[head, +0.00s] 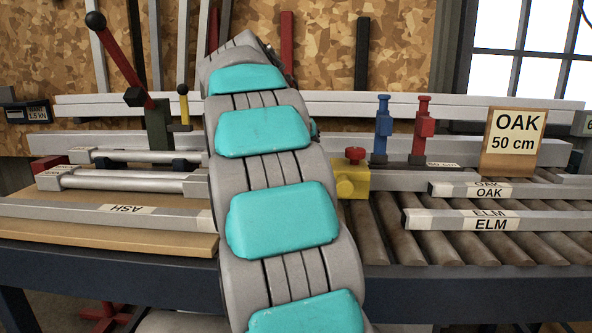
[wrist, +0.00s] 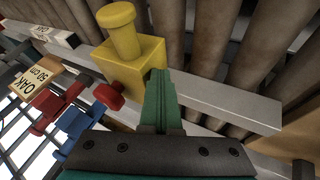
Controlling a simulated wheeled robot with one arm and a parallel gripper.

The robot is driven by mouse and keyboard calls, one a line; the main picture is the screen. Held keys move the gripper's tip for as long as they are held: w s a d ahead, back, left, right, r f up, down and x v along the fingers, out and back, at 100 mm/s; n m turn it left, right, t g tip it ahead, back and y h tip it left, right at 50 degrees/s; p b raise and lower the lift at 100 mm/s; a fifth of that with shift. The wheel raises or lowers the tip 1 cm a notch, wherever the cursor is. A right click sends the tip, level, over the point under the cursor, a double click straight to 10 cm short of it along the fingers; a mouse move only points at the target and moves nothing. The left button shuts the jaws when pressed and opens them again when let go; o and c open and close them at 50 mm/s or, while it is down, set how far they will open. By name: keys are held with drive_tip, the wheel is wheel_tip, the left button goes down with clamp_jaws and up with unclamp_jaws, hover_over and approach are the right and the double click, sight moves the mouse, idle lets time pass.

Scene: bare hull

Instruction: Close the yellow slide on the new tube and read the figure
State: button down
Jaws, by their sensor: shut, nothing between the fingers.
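The yellow slide (head: 353,183) is a block with a red knob, just right of my arm in the head view, on a pale grey bar (head: 398,181). The wrist view shows the yellow block (wrist: 132,70) with a yellow cylinder, a red knob (wrist: 108,96) and the bar (wrist: 235,104) running out to the right. My gripper (wrist: 158,82) is shut and empty, its green fingers close beside the block; I cannot tell whether they touch. My arm hides the gripper in the head view. Tubes labelled OAK (head: 488,190), ELM (head: 490,222) and ASH (head: 120,209) lie around; I cannot tell which is new.
Rollers (head: 392,232) run under the tubes at right. Blue (head: 381,130) and red (head: 423,130) upright clamps and an OAK 50 cm sign (head: 513,145) stand behind. A display reading 1.5 kN (head: 27,113) is at far left. A lever with a black knob (head: 118,55) rises at left.

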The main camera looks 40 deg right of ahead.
drive_tip(key=s+d, duration=0.3)
drive_tip(key=s, duration=0.1)
drive_tip(key=s+d, duration=0.7)
drive_tip(key=s, duration=0.1)
drive_tip(key=shift+s+d+p, duration=0.3)
drive_tip(key=shift+d, duration=0.05)
drive_tip(key=shift+w+a, duration=0.1)
drive_tip(key=shift+w+a, duration=0.15)
drive_tip(key=shift+w, duration=0.1)
drive_tip(key=shift+w+a+f+b, duration=0.1)
drive_tip(key=shift+w+a+b, duration=0.45)
drive_tip(key=shift+w+a, duration=0.5)
drive_tip(key=v, duration=1)
drive_tip(key=shift+w, duration=0.2)
drive_tip(key=shift+a, duration=0.1)
